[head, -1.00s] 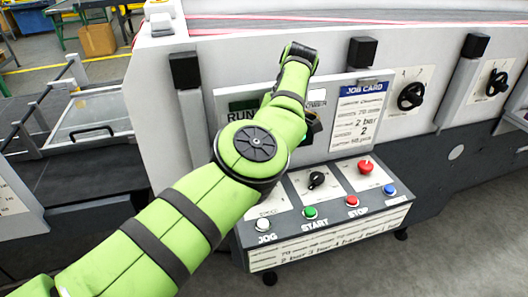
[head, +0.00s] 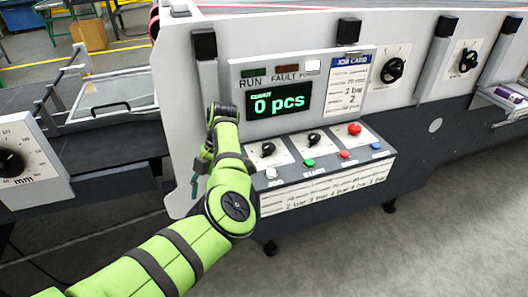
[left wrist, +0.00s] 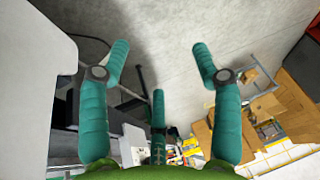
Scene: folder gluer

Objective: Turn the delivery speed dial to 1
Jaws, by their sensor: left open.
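Several black dials are in the head view, and their labels are too small for me to tell which is delivery speed. Two small knobs are on the sloped console, a left knob (head: 268,149) and a right knob (head: 313,139). Two larger dials are on the machine wall, a nearer dial (head: 391,69) and a farther dial (head: 467,60). My left gripper (head: 194,186) is left of the console, apart from every dial and partly hidden by its own arm. In the left wrist view its teal fingers (left wrist: 160,52) are spread wide with nothing between them. My right gripper is not in view.
A display (head: 277,104) reads "0 pcs" beside a job card (head: 349,85). White, green, red and blue buttons and a red mushroom button (head: 354,129) are on the console. A mm dial (head: 12,163) is at far left. Grey floor is clear at front right.

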